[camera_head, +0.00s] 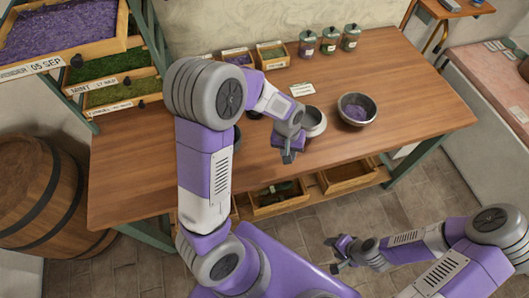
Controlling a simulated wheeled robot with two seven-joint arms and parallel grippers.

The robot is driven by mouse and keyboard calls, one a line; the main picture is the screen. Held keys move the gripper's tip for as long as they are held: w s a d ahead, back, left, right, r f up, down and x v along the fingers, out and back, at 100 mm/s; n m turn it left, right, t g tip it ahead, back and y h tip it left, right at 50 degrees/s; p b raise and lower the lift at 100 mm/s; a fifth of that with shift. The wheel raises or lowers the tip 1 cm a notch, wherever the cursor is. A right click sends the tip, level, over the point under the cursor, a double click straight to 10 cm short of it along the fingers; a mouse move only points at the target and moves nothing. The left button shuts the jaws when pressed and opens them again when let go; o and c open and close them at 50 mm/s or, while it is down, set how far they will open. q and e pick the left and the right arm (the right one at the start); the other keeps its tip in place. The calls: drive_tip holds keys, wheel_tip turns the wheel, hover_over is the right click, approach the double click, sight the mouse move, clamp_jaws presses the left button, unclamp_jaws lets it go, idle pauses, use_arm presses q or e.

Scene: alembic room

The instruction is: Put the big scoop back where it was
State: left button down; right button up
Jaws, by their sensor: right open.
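I cannot make out the big scoop for certain. Dark elongated things (276,188) lie in an open wooden drawer (290,202) under the table's front edge, too small to name. My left gripper (289,156) is above the table near its front edge, beside a pale round dish (314,121); its fingers are small and partly hidden, so I cannot tell their state or whether they hold anything. My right gripper (336,256) is open and empty, low over the floor in front of the table, away from the tabletop things.
A grey bowl of purple bits (356,108) stands right of the dish on the wooden table (420,100). Several lidded jars (330,40) and small boxes stand at the back. A herb rack (110,70) and barrel (40,195) are left. The table's right side is clear.

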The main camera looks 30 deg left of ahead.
use_arm(q)
drive_tip(key=a+r+n+p, duration=0.25)
drive_tip(key=r+n, duration=0.25)
drive_tip(key=n, duration=0.4)
drive_tip(key=shift+n+t+y, duration=0.3)
drive_tip(key=shift+t, duration=0.1)
drive_tip(key=f+b, duration=0.1)
drive_tip(key=f, duration=0.2)
drive_tip(key=f+b, duration=0.1)
drive_tip(key=f, duration=0.3)
drive_tip(key=s+f+b, duration=0.1)
drive_tip(key=f, duration=0.2)
drive_tip(key=shift+a+f, duration=0.15)
drive_tip(key=shift+a, duration=0.15)
drive_tip(key=shift+w, duration=0.1)
drive_tip(key=shift+f, duration=0.1)
